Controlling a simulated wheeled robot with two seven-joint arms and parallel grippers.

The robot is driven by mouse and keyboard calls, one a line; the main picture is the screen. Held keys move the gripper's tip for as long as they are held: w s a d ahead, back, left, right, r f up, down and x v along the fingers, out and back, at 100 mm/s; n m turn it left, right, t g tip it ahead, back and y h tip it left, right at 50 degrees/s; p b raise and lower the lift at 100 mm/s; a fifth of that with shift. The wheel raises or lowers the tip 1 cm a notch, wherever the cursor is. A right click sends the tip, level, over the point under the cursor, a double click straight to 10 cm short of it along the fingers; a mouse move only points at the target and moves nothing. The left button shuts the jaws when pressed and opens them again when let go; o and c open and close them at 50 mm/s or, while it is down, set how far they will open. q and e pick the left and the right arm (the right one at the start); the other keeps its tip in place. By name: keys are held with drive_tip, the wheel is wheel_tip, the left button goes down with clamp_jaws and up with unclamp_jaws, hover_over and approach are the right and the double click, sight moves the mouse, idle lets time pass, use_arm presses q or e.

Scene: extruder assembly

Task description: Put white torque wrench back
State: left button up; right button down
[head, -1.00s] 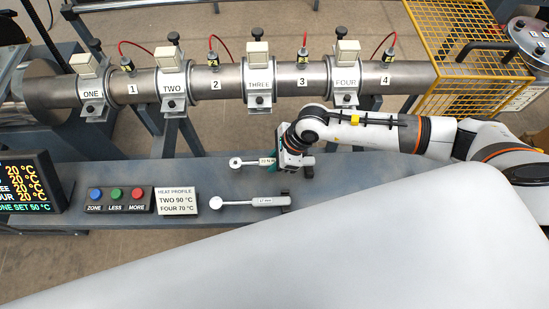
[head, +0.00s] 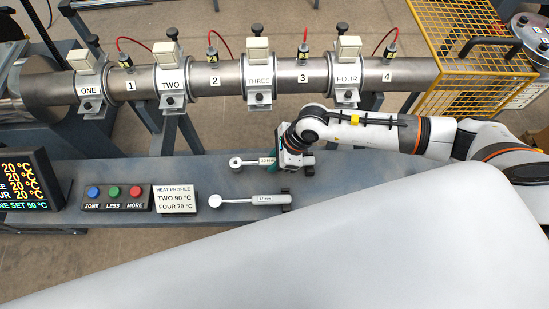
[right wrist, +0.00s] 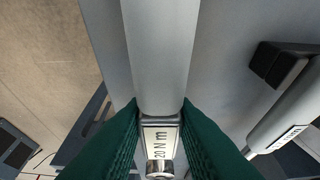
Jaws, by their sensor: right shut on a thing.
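The white torque wrench (head: 236,163) has a round ring head at the left and a label reading 20 N m. My right gripper (head: 273,162) is shut on it and hides part of the handle. In the right wrist view, the green fingers (right wrist: 160,130) close on both sides of the wrench (right wrist: 160,60) at its label, with the pale handle running up the picture. The wrench is level over the grey bench; I cannot tell whether it touches its rest. A black rest (head: 309,165) shows just right of the gripper. My left gripper is not in view.
A second wrench (head: 262,201) lies on the bench nearer me, its handle end at a black rest (head: 286,200). A heat profile sign (head: 175,199) and a button box (head: 115,197) stand to the left. The heater barrel (head: 220,80) runs behind.

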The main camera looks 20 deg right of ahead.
drive_tip(key=shift+f, duration=0.35)
drive_tip(key=c, duration=1.1)
unclamp_jaws()
drive_tip(key=b+v, duration=0.1)
drive_tip(key=v, duration=1.1)
